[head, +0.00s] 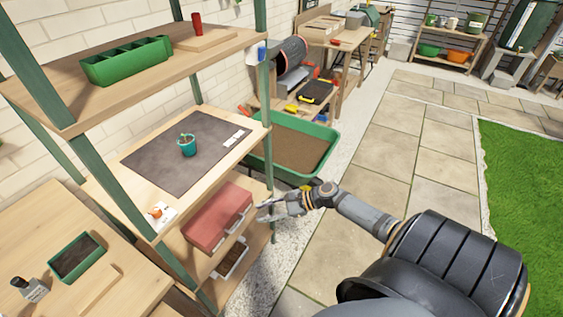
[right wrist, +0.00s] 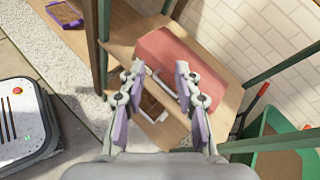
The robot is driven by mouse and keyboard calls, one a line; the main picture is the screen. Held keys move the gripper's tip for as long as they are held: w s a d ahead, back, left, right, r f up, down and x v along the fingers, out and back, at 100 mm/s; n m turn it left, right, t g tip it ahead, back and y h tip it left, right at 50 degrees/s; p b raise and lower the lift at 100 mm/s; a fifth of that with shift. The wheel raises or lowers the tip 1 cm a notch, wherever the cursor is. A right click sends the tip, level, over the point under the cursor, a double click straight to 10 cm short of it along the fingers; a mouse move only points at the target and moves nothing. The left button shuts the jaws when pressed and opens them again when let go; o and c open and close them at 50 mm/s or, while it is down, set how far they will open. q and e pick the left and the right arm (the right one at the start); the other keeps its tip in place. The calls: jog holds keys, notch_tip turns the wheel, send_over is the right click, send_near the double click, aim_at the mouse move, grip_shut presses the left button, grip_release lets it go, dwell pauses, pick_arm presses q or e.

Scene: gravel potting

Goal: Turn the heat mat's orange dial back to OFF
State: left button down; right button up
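The heat mat (head: 150,165) is a dark sheet on the middle shelf of a green-posted rack in the head view. A white control box (head: 166,217) with the orange dial (head: 155,212) sits at the shelf's front left corner. The dial is too small to read its setting. A teal pot with a seedling (head: 187,147) stands on the mat. My right gripper (head: 262,210) is in front of the rack, lower than the mat and right of the dial. In the right wrist view, its fingers (right wrist: 160,78) are apart and empty. My left gripper is not in view.
A red box (head: 215,220) lies on the shelf below the mat and shows in the right wrist view (right wrist: 172,62). The upper shelf (head: 95,95) overhangs the mat. Paving (head: 390,180) on the right is clear.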

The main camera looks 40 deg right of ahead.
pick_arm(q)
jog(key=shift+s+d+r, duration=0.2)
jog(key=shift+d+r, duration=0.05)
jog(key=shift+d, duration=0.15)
pick_arm(e)
jog(key=d+f, duration=0.1)
jog(key=s+f+h, duration=0.1)
jog(key=f, duration=0.1)
jog(key=d+f+n+h, duration=0.1)
jog(key=f, duration=0.1)
jog(key=shift+s+d, duration=0.25)
jog(key=shift+d, duration=0.1)
